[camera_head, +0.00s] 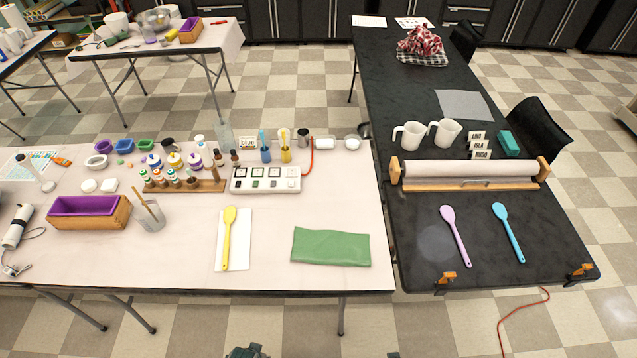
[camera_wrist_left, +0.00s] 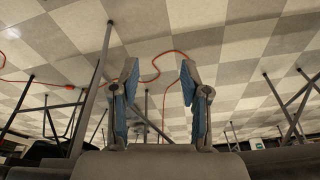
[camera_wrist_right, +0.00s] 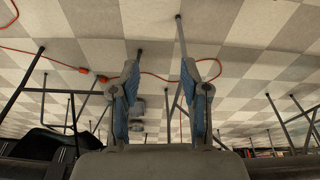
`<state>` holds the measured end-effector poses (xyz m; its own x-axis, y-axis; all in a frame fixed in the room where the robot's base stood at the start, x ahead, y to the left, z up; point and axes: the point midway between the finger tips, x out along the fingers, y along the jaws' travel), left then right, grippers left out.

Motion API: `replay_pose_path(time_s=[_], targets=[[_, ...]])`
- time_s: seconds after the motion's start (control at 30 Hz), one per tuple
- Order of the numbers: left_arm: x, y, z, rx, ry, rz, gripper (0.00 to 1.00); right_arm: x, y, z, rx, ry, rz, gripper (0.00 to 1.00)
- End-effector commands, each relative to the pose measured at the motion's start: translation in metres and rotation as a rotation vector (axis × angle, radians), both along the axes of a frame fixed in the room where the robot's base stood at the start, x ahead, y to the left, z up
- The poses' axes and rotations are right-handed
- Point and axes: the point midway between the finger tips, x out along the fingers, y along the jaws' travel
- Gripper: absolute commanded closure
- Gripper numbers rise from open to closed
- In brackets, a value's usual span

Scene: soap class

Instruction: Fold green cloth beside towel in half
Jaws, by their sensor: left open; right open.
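A green cloth (camera_head: 331,247) lies flat as a rectangle near the front right of the white table. A white towel (camera_head: 233,252) lies to its left, apart from it, with a yellow spatula (camera_head: 228,240) on top. My left gripper (camera_wrist_left: 160,88) is open and empty in the left wrist view, with the floor and table legs behind it. My right gripper (camera_wrist_right: 162,88) is open and empty in the right wrist view, also over floor and table legs. Neither gripper shows clearly in the head view, and neither is at the cloth.
A control box (camera_head: 265,180) with several buttons stands behind the cloth. A purple-lined wooden box (camera_head: 90,212) and a beaker (camera_head: 149,217) stand at left. A black table (camera_head: 490,270) adjoins at right, holding a roll (camera_head: 470,170) and spatulas. The white tabletop around the cloth is clear.

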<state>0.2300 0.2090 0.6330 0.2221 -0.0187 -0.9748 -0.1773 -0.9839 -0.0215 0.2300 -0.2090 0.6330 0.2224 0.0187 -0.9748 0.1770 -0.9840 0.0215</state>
Motion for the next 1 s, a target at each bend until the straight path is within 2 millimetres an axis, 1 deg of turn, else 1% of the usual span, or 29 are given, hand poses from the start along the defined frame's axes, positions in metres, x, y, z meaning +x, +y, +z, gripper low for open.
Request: replay_pose_path(time_s=[0.03, 0.07, 0.1, 0.17, 0.2, 0.27, 0.3, 0.37, 0.4, 0.5, 0.6, 0.63, 0.73, 1.0], targets=[[-0.009, 0.001, -0.029, 0.002, 0.021, -0.002, 0.54, -0.009, -0.001, -0.029, -0.002, 0.021, 0.002, 0.54], [-0.014, 0.001, -0.046, 0.003, 0.028, -0.004, 0.54, -0.014, -0.001, -0.046, -0.003, 0.029, 0.004, 0.54], [-0.023, 0.003, -0.071, 0.005, 0.040, -0.006, 0.54, -0.023, -0.003, -0.071, -0.005, 0.041, 0.006, 0.54], [-0.041, 0.005, -0.107, 0.007, 0.058, -0.010, 0.54, -0.041, -0.005, -0.107, -0.007, 0.058, 0.010, 0.54], [-0.056, 0.007, -0.130, 0.008, 0.070, -0.012, 0.54, -0.056, -0.007, -0.130, -0.008, 0.070, 0.012, 0.54], [-0.079, 0.011, -0.160, 0.010, 0.085, -0.017, 0.54, -0.079, -0.011, -0.160, -0.010, 0.086, 0.017, 0.54], [-0.096, 0.013, -0.178, 0.012, 0.096, -0.019, 0.54, -0.096, -0.013, -0.178, -0.012, 0.097, 0.020, 0.54], [-0.120, 0.018, -0.199, 0.013, 0.109, -0.023, 0.54, -0.121, -0.018, -0.199, -0.014, 0.110, 0.022, 0.54], [-0.136, 0.020, -0.210, 0.015, 0.118, -0.024, 0.54, -0.136, -0.021, -0.210, -0.015, 0.118, 0.024, 0.54], [-0.167, 0.027, -0.228, 0.017, 0.132, -0.028, 0.54, -0.168, -0.027, -0.228, -0.017, 0.132, 0.028, 0.54], [-0.187, 0.031, -0.236, 0.019, 0.140, -0.031, 0.54, -0.187, -0.031, -0.236, -0.018, 0.140, 0.031, 0.54], [-0.191, 0.031, -0.237, 0.019, 0.141, -0.032, 0.54, -0.191, -0.031, -0.237, -0.019, 0.141, 0.032, 0.54], [-0.196, 0.032, -0.239, 0.019, 0.143, -0.033, 0.54, -0.196, -0.032, -0.239, -0.019, 0.143, 0.033, 0.54], [-0.197, 0.033, -0.239, 0.019, 0.143, -0.033, 0.54, -0.197, -0.033, -0.239, -0.019, 0.143, 0.033, 0.54]])
